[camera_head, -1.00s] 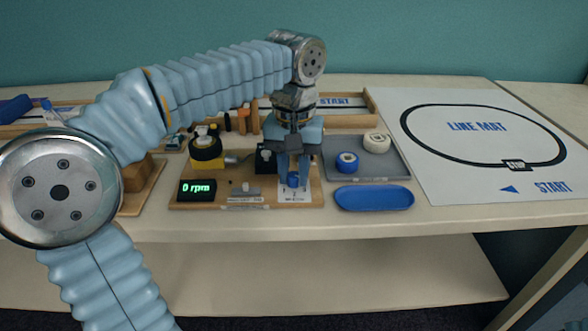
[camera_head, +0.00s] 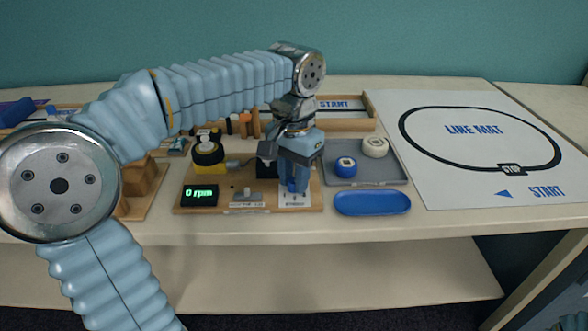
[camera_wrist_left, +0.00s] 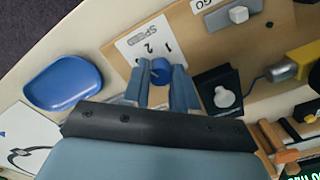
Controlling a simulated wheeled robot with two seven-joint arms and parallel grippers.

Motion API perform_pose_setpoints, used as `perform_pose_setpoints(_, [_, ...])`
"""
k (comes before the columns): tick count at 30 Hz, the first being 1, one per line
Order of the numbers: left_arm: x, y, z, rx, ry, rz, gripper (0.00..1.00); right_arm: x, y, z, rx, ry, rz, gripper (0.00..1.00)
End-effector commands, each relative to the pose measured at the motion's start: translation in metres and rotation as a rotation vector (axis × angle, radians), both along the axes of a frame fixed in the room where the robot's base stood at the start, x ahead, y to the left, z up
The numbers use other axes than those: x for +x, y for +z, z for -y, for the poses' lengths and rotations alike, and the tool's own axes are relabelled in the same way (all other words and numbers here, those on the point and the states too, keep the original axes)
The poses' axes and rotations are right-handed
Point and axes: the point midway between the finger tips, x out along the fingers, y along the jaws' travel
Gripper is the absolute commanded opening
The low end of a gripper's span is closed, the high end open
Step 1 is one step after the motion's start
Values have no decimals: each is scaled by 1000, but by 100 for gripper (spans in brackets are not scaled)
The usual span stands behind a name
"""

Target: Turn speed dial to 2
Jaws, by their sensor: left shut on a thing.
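The speed dial is a small blue knob (camera_head: 292,186) on a white card at the right of a wooden board (camera_head: 222,208). In the left wrist view the knob (camera_wrist_left: 161,70) stands on the card (camera_wrist_left: 130,47), which reads SPEED with 1 and 2 visible. My left gripper (camera_head: 294,182) points down over the card, its two fingers shut on the knob's sides. The fingers hide part of the knob and card, and I cannot tell which number it points to. The display (camera_head: 199,194) reads 0 rpm.
A grey switch (camera_head: 246,197) and a yellow-and-black motor wheel (camera_head: 208,153) are on the same board.

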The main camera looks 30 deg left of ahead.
Motion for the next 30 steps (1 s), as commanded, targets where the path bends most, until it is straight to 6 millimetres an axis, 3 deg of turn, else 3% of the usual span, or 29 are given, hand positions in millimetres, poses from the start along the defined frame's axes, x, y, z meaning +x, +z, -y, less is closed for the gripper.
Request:
perform_pose_setpoints(15, [0,2,0,0,-345,2,0,0,19,-1,2,3,-1,43])
perform_pose_setpoints(30, [1,1,0,0,-414,4,0,0,21,-1,2,4,0,43])
